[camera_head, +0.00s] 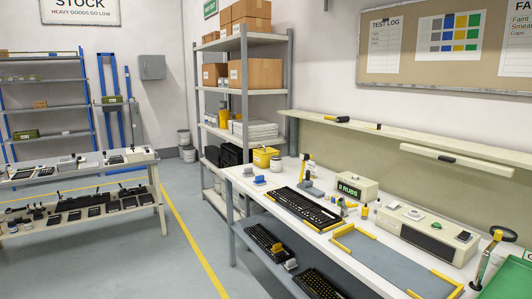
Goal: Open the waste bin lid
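No waste bin with a clear lid can be picked out for certain. Neither of my grippers is in view.
The long white workbench (238,177) holds a black keyboard (304,208), a "0 RUBS" counter (356,187), a grey mat (386,262) with yellow corners and a beige machine (427,232). More keyboards lie on its lower shelf. A tall shelf rack (244,98) stands behind.

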